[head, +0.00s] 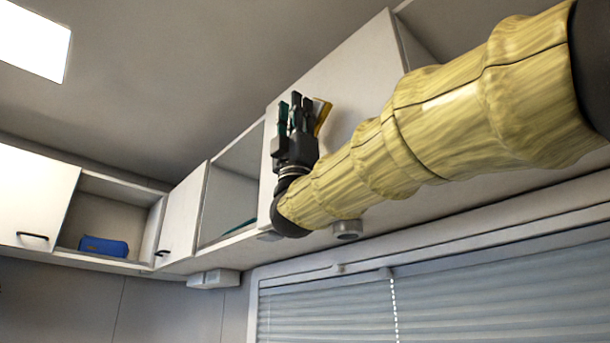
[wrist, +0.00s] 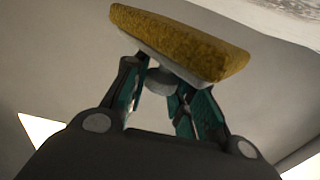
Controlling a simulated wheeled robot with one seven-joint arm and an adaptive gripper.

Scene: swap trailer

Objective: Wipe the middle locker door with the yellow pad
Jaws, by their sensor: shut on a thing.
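The yellow pad (head: 322,115) shows partly behind my gripper (head: 296,105) in the head view. In the wrist view the pad (wrist: 185,40) has a rough yellow face on the far side and a pale backing towards my gripper (wrist: 165,88). The fingers are shut on a small grey grip under the backing. A white locker door (head: 350,80), which looks like the middle one, is right behind the gripper and pad, partly hidden by my arm. I cannot tell whether the pad touches it.
Left of that door is an open compartment (head: 234,185), then another white door (head: 183,215). A blue case (head: 103,246) sits in an open compartment further left, beside a white door with a dark handle (head: 35,205). Window blinds (head: 440,300) are below.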

